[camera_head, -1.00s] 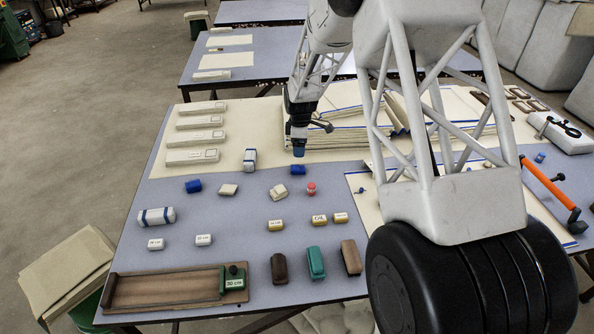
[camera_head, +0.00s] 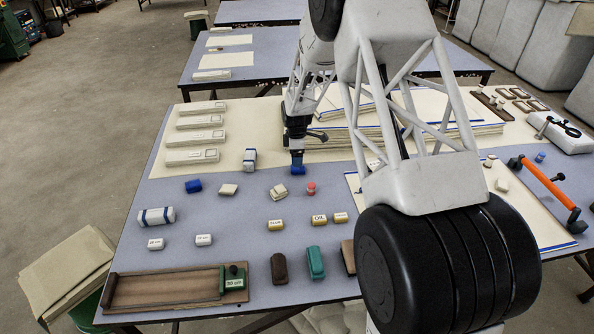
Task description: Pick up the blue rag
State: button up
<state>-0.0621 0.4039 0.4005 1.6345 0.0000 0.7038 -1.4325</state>
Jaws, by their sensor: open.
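A small folded blue rag (camera_head: 298,171) lies on the grey-blue table top, near the edge of the cream cloth. My gripper (camera_head: 297,163) points down directly over it, with its tips at or just above the rag. The jaws are open, but the tips are small and partly merge with the rag, so I cannot tell whether they are around it or touching it. A second small blue bundle (camera_head: 193,186) lies further left on the table.
Close to the rag are a small cream bundle (camera_head: 278,192), a red-topped item (camera_head: 311,188) and a blue-striped white roll (camera_head: 249,160). Behind stands a stack of cream cloths (camera_head: 345,134). Labelled blocks sit in front.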

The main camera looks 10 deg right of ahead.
jog(key=shift+f, duration=0.55)
jog(key=shift+d+f, duration=0.15)
jog(key=shift+f, duration=2.45)
jog(key=c, duration=1)
jog(key=shift+r, duration=0.1)
notch_tip(320, 180, up, 10)
